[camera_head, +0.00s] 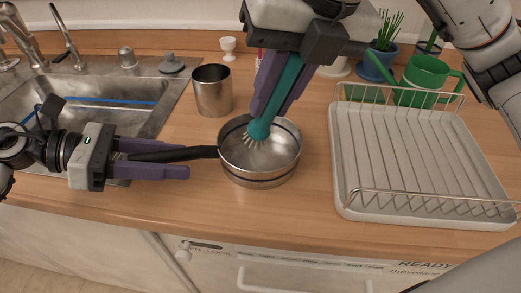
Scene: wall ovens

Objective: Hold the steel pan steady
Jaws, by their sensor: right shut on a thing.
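The steel pan (262,163) sits upright on the wooden counter, with its black handle (203,153) pointing left. My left gripper (188,159) is at the handle from the left, with its purple fingers apart, one on each side of the handle. My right gripper (268,108) comes down from above and is shut on a teal scrub brush (261,129). The brush's pale bristles are inside the pan, near its inner left side. Whether they touch the pan's bottom is hard to tell.
A steel cup (212,90) stands just behind the pan. A white dish rack (345,205) is to the right, with a green watering can (424,78) behind it. The sink (180,88) is at the left. Bare counter (290,215) lies in front of the pan.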

